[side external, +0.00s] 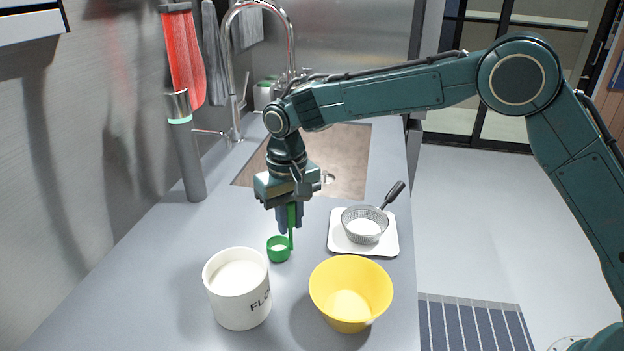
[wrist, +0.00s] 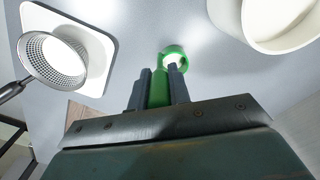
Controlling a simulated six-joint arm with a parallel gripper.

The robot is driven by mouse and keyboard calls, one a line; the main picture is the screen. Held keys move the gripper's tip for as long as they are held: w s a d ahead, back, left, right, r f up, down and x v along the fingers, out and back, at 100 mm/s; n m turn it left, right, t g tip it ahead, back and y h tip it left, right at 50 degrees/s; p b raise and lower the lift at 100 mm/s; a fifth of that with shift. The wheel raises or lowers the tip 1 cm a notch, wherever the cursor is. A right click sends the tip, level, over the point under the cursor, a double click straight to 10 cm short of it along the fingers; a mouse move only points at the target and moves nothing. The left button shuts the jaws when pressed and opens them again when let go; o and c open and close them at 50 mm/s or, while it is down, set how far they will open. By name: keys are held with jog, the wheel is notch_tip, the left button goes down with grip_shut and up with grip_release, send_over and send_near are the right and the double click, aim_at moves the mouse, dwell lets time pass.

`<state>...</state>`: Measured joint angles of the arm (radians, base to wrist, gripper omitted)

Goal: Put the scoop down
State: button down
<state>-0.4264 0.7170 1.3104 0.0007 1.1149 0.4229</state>
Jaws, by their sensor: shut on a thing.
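A green scoop (side external: 279,249) has a small round cup at its lower end and a handle that rises upright from it. My gripper (side external: 289,222) is shut on the handle, pointing down over the counter. In the wrist view, the scoop (wrist: 173,52) shows beyond my two dark fingers (wrist: 160,88), with the green handle between them. The cup is at or just above the counter in the side view; I cannot tell whether it touches. The upper part of the handle is hidden by the gripper.
A white flour canister (side external: 238,290) stands in front of the scoop, and a yellow bowl (side external: 350,292) to its right. A strainer (side external: 364,225) rests on a white tray (side external: 388,247). The sink (side external: 345,160) lies behind. The counter left of the scoop is clear.

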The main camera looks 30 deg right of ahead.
jog(key=shift+f, duration=0.2)
jog(key=c, duration=1.3)
grip_release()
jog(key=shift+r, duration=0.1)
notch_tip(320, 180, up, 12)
jog(key=shift+r, duration=0.1)
